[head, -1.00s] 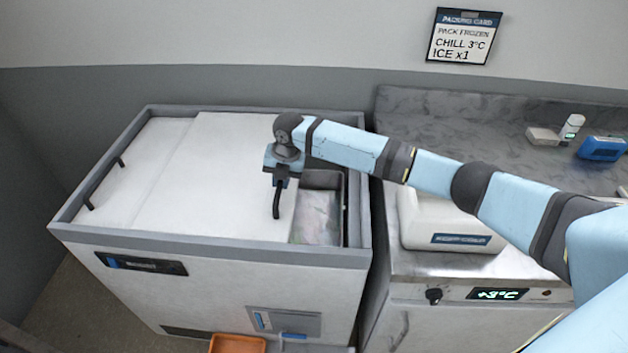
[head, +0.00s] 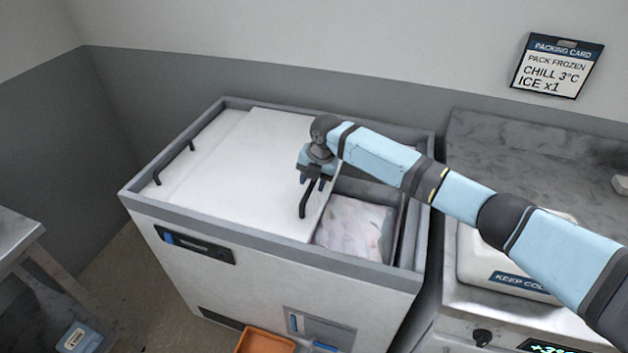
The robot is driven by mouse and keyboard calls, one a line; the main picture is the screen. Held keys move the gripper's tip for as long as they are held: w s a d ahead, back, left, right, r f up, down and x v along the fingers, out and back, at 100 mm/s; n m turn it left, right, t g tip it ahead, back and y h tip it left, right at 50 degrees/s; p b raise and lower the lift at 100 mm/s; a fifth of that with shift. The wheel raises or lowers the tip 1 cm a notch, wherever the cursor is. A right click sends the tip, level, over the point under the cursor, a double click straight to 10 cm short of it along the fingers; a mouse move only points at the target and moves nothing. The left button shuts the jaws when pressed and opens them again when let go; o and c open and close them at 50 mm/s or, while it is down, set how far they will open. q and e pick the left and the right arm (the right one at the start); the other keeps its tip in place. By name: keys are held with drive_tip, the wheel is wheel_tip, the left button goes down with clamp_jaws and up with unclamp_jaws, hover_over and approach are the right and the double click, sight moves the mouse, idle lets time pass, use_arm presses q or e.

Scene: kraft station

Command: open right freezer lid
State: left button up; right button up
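The chest freezer (head: 290,283) has white sliding lids in a grey rim. The right lid (head: 255,165) is slid left, overlapping the left lid (head: 190,172), so the freezer's right end is uncovered. A pale, frosty bag-like thing (head: 355,228) shows inside. The right lid's dark bar handle (head: 303,203) stands near the lid's right edge. My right gripper (head: 314,184) points down at the handle's far end, its fingers apart. Whether it touches the handle is unclear. My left gripper is not in view.
A marble-like counter (head: 530,150) stands right of the freezer, with a white "keep cold" box (head: 480,265) on it. An orange tray (head: 262,341) is low in front. A metal table (head: 18,240) stands at left. A packing card (head: 557,68) hangs on the wall.

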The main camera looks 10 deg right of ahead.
wheel_tip(320, 180, up, 14)
drive_tip(key=s+d, duration=0.1)
drive_tip(key=d, duration=0.1)
drive_tip(key=shift+s+d+f+b, duration=0.15)
drive_tip(key=shift+s+f+b, duration=0.1)
drive_tip(key=shift+b, duration=0.05)
drive_tip(key=shift+s+f, duration=0.1)
idle(0.4)
